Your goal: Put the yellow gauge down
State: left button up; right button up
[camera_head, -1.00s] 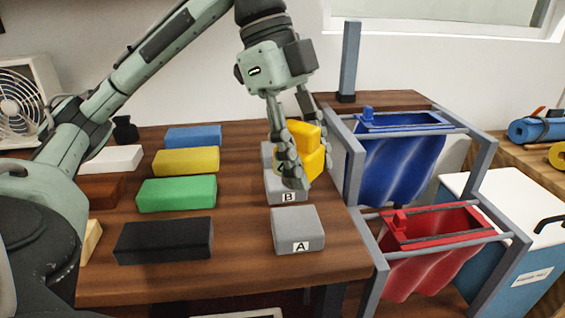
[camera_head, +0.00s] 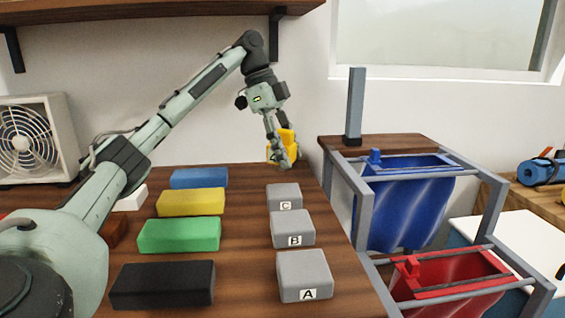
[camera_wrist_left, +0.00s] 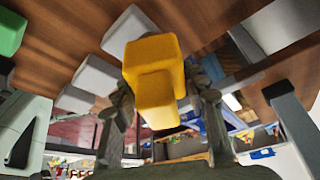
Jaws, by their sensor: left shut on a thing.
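The yellow gauge (camera_head: 288,141) is a stepped yellow block held in my left gripper (camera_head: 281,160), which is shut on it. In the head view the gripper hangs beyond grey block C, near the back of the table, and its fingers hide part of the gauge. In the left wrist view the gauge (camera_wrist_left: 154,75) sits between the two fingers (camera_wrist_left: 160,105). Whether it touches the table is hard to tell. My right gripper is not in view.
Grey blocks A (camera_head: 303,274), B (camera_head: 292,229) and C (camera_head: 284,197) stand in a row. Black (camera_head: 163,285), green (camera_head: 180,235), yellow (camera_head: 191,202) and blue (camera_head: 199,178) blocks lie to the left. Blue (camera_head: 408,205) and red (camera_head: 450,280) bags hang in frames at the right.

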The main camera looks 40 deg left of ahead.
aim_at(286, 142)
pick_arm(q)
jog(key=w+a+f+p, duration=0.1)
jog(key=w+a+p, duration=0.1)
jog(key=w+a, duration=0.35)
jog(key=f, duration=0.5)
jog(key=shift+s+a, duration=0.15)
jog(key=shift+a, duration=0.2)
jog(key=shift+w+a+f, duration=0.15)
jog(key=shift+w+f, duration=0.05)
jog(key=shift+f, duration=0.3)
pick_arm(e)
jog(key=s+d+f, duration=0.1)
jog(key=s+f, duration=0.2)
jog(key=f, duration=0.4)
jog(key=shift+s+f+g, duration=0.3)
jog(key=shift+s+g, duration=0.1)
pick_arm(q)
jog(key=shift+f, duration=0.15)
jog(key=o, duration=1)
